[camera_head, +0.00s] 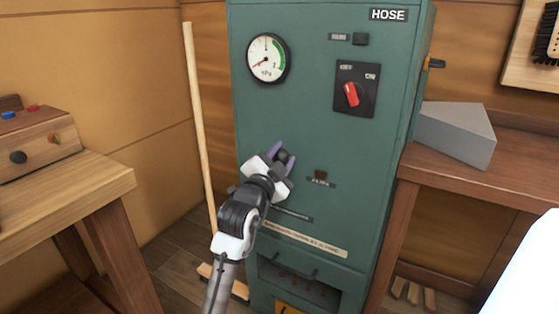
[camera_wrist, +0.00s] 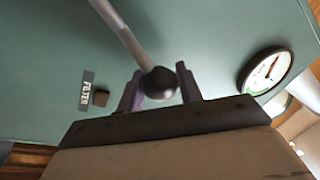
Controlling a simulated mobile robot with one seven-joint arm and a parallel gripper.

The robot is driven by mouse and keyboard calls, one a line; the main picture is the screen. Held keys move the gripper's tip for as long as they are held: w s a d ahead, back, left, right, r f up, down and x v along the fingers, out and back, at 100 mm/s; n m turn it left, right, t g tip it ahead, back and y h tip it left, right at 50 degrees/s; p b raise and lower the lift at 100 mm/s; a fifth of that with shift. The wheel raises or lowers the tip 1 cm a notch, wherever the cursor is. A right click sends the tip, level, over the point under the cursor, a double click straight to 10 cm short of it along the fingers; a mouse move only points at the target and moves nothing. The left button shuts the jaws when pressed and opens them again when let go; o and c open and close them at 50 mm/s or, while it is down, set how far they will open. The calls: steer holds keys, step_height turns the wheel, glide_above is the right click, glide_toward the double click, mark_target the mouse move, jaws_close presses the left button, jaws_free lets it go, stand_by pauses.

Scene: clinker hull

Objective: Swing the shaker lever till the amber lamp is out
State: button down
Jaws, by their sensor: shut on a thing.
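The green cabinet (camera_head: 300,110) labelled HOSE stands ahead. Its shaker lever shows in the wrist view as a pale rod (camera_wrist: 122,30) ending in a dark ball knob (camera_wrist: 158,84). My gripper (camera_head: 283,153) is shut on that knob in front of the cabinet, with a purple finger on each side in the wrist view. The rod is mostly hidden by my gripper in the head view. A small square lamp (camera_head: 320,174) labelled FILTER sits right of my gripper; it also shows in the wrist view (camera_wrist: 101,98). It looks dull brown, with no clear glow.
A kPa gauge (camera_head: 266,58) and a red rotary switch (camera_head: 352,94) are higher on the cabinet. A pole (camera_head: 199,120) leans at its left. A wooden bench (camera_head: 70,185) stands left; another bench (camera_head: 480,180) with a grey wedge block (camera_head: 455,134) stands right.

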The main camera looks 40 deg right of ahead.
steer(key=shift+s+d, duration=0.1)
steer(key=shift+s, duration=0.05)
steer(key=c, duration=1)
jaws_free()
steer(key=b+v, duration=0.2)
steer(key=v, duration=1.2)
